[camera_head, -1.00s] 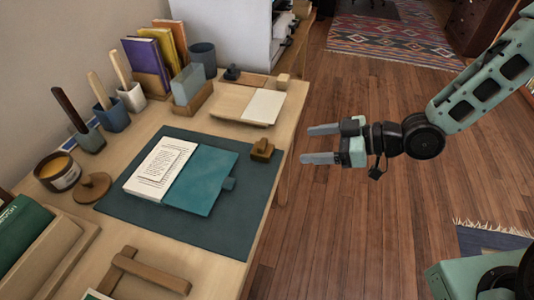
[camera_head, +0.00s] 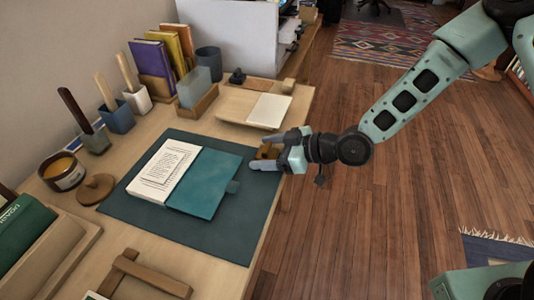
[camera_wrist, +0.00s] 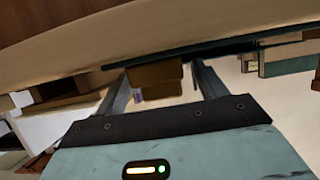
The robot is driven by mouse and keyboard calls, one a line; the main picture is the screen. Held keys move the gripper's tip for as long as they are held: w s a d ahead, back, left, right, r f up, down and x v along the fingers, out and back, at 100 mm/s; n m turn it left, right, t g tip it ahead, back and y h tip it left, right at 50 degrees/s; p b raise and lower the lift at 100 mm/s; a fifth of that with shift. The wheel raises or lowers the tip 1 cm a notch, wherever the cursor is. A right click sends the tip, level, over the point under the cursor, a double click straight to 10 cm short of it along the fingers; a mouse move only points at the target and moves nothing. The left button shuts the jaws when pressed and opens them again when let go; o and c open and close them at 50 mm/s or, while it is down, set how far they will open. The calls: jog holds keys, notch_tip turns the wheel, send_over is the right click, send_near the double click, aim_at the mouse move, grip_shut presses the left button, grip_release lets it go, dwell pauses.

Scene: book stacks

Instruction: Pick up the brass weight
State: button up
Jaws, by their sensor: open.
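The brass weight (camera_head: 267,151) is a small brown-gold block on the right edge of the dark teal desk mat (camera_head: 225,232), right of the open book. My gripper (camera_head: 262,154) is at the desk's right edge, its fingers reaching in on either side of the weight and partly hiding it. In the wrist view, the weight (camera_wrist: 155,78) shows as a stepped brown block between the two open fingers of my gripper (camera_wrist: 162,88). Gaps show beside it; I cannot tell whether either finger touches it.
An open book (camera_head: 205,183) with a teal cover lies on the mat close left of my fingers. A wooden tray (camera_head: 232,105) with white paper sits behind the weight.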

jog(key=shift+r, duration=0.1)
jog(key=c, duration=1.4)
